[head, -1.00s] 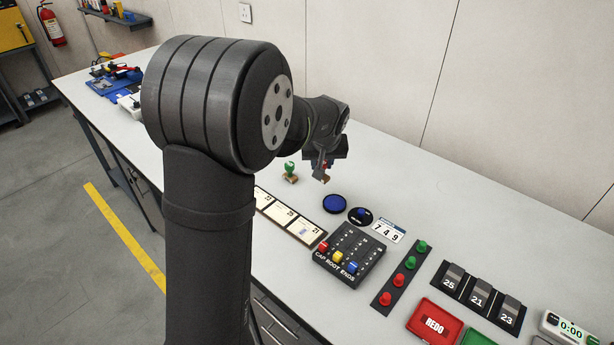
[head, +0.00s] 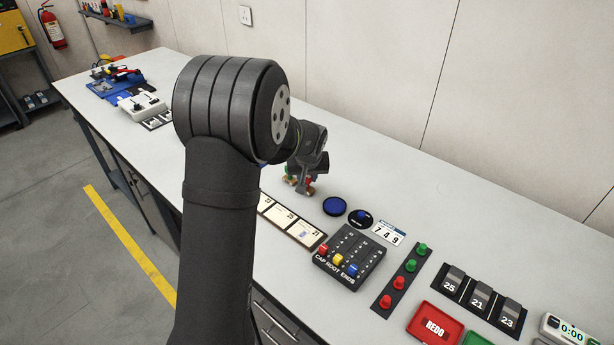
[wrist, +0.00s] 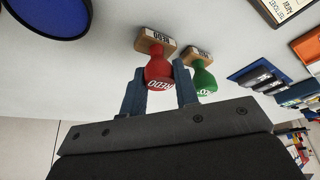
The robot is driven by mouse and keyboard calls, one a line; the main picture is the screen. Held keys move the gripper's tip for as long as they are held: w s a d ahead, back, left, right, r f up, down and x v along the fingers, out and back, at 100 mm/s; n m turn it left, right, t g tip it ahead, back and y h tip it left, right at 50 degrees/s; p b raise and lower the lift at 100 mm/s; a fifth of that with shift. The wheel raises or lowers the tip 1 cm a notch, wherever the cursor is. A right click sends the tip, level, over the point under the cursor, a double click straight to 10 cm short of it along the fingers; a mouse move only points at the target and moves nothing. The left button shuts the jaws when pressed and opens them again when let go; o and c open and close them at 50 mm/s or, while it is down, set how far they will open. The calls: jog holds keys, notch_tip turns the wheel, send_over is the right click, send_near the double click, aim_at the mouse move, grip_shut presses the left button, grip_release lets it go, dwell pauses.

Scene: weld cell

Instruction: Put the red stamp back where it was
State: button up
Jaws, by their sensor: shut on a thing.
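The red stamp (wrist: 159,68), with a wooden base and REDO lettering, is between the two fingers of my gripper (wrist: 160,88) in the wrist view. My gripper (head: 308,182) is shut on its red handle. In the head view the red stamp (head: 309,190) is low over the bench, partly hidden by the gripper; I cannot tell whether its base touches the surface. The green stamp (wrist: 203,78) stands close beside it on the right in the wrist view. In the head view the green stamp (head: 289,179) is just left of the gripper, partly covered.
A round blue ink pad (head: 335,206) lies right of the gripper. A row of cards (head: 285,217) lies in front. A black control box (head: 349,255), a strip of red and green buttons (head: 401,279) and a red REDO tray (head: 436,324) are further right. The bench behind is clear.

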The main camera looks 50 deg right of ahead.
jog(key=shift+f, duration=0.15)
jog(key=o, duration=0.8)
jog(key=v, duration=1.2)
jog(key=shift+r, duration=0.2)
jog(key=shift+f, duration=0.1)
jog(key=x, duration=1.2)
notch_tip(320, 180, up, 3)
jog(key=shift+r, duration=0.55)
